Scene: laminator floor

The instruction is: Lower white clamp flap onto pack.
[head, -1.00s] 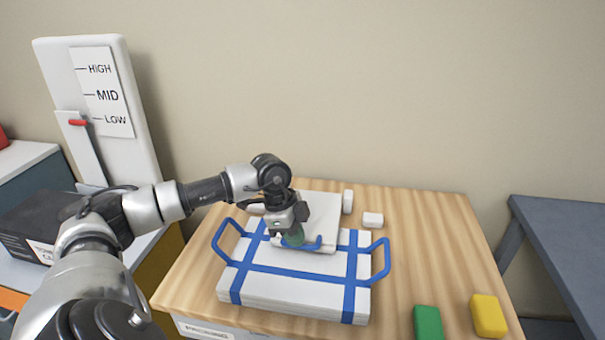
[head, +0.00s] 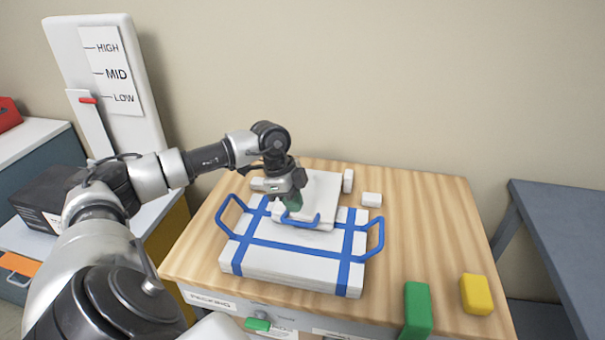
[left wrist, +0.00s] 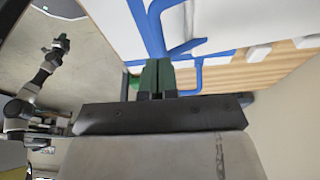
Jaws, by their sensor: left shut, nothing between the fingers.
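The white clamp flap (head: 322,188) with a blue handle (head: 310,222) lies flat or nearly flat over the back of the white pack (head: 290,262). The pack is wrapped in blue straps and has blue side loops. I cannot tell whether the flap's front edge touches the pack. My left gripper (head: 292,207), with green fingers, is shut and empty at the left part of the flap's handle, hiding some of it. In the left wrist view its fingers (left wrist: 157,76) are together, beside the blue handle. My right gripper (left wrist: 61,43) shows small at the left there; its jaws are unclear.
A green block (head: 417,308) and a yellow block (head: 476,295) sit at the wooden table's right front. Small white blocks (head: 372,199) stand behind the pack. A white HIGH/MID/LOW lever panel (head: 112,130) stands at left. The table's right side is mostly clear.

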